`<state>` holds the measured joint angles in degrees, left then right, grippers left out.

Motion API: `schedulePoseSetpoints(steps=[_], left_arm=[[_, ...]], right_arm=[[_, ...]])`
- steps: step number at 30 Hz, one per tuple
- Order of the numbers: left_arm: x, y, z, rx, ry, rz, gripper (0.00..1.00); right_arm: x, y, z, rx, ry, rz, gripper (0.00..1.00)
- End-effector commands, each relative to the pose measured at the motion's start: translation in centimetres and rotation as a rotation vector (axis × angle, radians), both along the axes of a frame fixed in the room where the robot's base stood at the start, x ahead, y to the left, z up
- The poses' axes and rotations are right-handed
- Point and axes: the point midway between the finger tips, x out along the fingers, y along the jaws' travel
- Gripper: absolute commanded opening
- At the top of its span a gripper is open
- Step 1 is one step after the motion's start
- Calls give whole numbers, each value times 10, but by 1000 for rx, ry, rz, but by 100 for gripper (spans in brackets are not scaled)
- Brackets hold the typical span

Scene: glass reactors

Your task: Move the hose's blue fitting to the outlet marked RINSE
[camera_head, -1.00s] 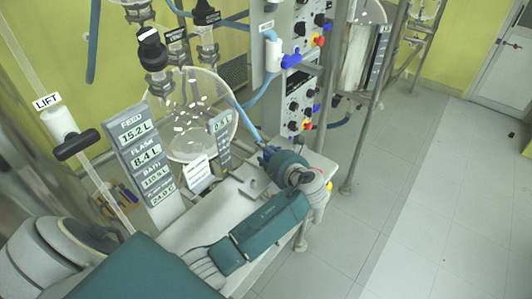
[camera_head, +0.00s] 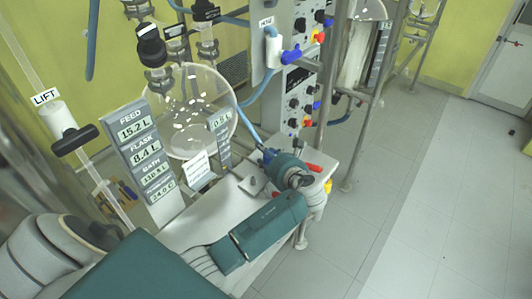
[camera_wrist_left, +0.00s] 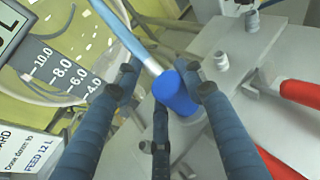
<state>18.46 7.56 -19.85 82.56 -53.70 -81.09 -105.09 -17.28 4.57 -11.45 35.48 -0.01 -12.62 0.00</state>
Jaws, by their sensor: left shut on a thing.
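The blue fitting (camera_wrist_left: 178,92) sits between the fingertips of my left gripper (camera_wrist_left: 167,82) in the left wrist view. The gripper is shut on it. The light blue hose (camera_wrist_left: 122,34) runs from the fitting up and to the left. In the head view my left gripper (camera_head: 268,157) is over the white bench, with the hose (camera_head: 250,122) rising behind it. A white outlet pipe (camera_head: 273,50) with a blue lever (camera_head: 291,54) is on the panel above, under a small label I cannot read surely. My right gripper is not in view.
Grey stubs (camera_wrist_left: 221,60) stand on a pale plate, near red handles (camera_wrist_left: 300,92). A round glass vessel (camera_head: 195,112) and a display column (camera_head: 145,160) stand left of the gripper. Metal posts rise at the right. The floor (camera_head: 430,190) there is clear.

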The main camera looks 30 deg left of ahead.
Motion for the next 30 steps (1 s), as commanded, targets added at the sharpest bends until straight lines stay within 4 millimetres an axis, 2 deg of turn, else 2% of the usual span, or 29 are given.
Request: schedulePoseSetpoints(steps=[8,9,12,23,26,30], left_arm=[[0,0,1,1,-2,-1,3],[0,0,1,1,-2,-1,43],[0,0,1,1,-2,0,62],[-1,-1,-1,-1,2,0,62],[-4,-7,2,-1,1,-2,62],[-15,-26,10,-4,0,-3,62]], right_arm=[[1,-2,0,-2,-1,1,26],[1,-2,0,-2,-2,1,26],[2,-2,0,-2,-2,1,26],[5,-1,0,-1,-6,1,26],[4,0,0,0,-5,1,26],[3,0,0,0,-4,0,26]])
